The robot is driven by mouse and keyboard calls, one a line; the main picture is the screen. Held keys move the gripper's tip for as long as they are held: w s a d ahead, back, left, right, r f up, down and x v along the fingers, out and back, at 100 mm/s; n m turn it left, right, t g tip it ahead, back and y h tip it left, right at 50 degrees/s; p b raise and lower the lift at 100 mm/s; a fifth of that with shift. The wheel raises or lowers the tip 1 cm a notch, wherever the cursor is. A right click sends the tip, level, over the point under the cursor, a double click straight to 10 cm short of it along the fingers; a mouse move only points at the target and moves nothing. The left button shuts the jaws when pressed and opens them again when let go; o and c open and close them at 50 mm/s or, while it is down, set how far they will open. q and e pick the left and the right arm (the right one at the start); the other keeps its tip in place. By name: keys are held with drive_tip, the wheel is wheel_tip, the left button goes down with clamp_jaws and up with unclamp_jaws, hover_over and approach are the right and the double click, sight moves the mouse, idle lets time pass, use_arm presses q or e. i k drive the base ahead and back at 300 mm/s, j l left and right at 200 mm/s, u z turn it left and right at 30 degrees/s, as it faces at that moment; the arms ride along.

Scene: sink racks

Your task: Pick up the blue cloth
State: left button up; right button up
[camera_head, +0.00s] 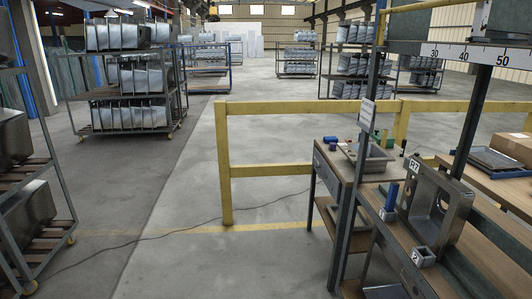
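A small blue thing (330,139) lies at the back left of the wooden-topped workbench (337,163). It may be the blue cloth, but it is too small to tell. A taller blue thing (391,196) stands upright nearer the front, beside the metal sink (437,205) marked with a label; it looks stiff rather than like cloth. Neither of my grippers is in view.
A grey tray-like basin (366,157) sits on the bench. A yellow rail fence (270,170) stands behind it. Wheeled racks with metal sinks stand at the left (122,75) and far back. The floor at centre is clear except for a thin cable (150,239).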

sight(327, 140)
drive_tip(key=i, duration=1.95)
drive_tip(key=i+j+z, duration=0.15)
drive_tip(key=i+z, duration=0.2)
drive_tip(key=i, duration=0.3)
drive_tip(key=i+j+z, duration=0.4)
drive_tip(key=i, duration=0.2)
drive_tip(key=i+j+z, duration=0.35)
drive_tip(key=i, duration=0.25)
